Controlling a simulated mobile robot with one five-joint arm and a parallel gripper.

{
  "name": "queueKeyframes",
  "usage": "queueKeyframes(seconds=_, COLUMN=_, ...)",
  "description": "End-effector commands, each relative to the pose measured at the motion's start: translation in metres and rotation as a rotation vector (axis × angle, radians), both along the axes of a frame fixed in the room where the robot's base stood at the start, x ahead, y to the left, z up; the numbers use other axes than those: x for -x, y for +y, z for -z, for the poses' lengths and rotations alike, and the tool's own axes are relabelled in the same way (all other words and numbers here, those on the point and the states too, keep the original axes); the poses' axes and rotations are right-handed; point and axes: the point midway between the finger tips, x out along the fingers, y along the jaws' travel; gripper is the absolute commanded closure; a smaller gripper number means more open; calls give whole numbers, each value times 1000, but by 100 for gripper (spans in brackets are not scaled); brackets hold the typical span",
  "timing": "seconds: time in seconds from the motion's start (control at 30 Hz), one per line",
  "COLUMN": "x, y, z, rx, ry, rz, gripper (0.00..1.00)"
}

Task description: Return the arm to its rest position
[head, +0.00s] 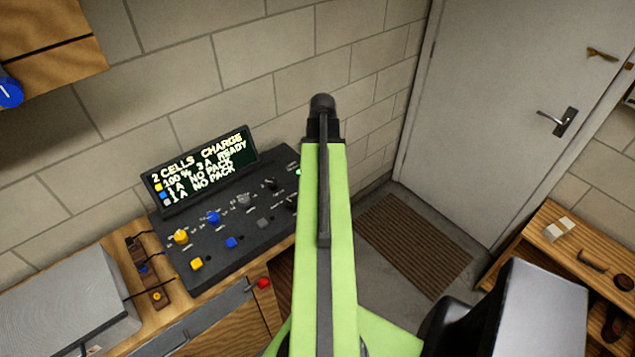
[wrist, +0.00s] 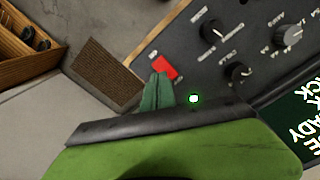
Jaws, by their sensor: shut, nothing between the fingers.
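My arm's green link (head: 338,230) rises through the middle of the head view, with a black joint at its top. My gripper is hidden behind it there. In the wrist view my gripper (wrist: 160,80) shows as dark green fingers closed together, with nothing between them. The fingertips appear just below the red switch (wrist: 164,67) at the end of the dark control panel (wrist: 195,65). I cannot tell whether they touch the panel. A small green light (wrist: 193,98) glows to the right of the fingers.
The charger panel (head: 215,262) and its lit display (head: 200,170) stand on a wooden bench against a block wall. A door (head: 510,90) and brown mat (head: 412,246) lie to the right. A wooden shelf unit (head: 535,225) holds small items. Floor around the mat is clear.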

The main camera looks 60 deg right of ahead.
Motion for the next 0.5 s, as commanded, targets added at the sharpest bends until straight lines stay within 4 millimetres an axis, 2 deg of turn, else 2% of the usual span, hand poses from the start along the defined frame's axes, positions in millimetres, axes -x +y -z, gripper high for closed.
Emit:
queueKeyframes(seconds=0.4, x=-1, y=1, z=0, rx=0, ry=0, rz=-1, gripper=100)
queueKeyframes(seconds=0.5, x=-11, y=9, z=3, rx=0, ry=0, rz=-20, gripper=100)
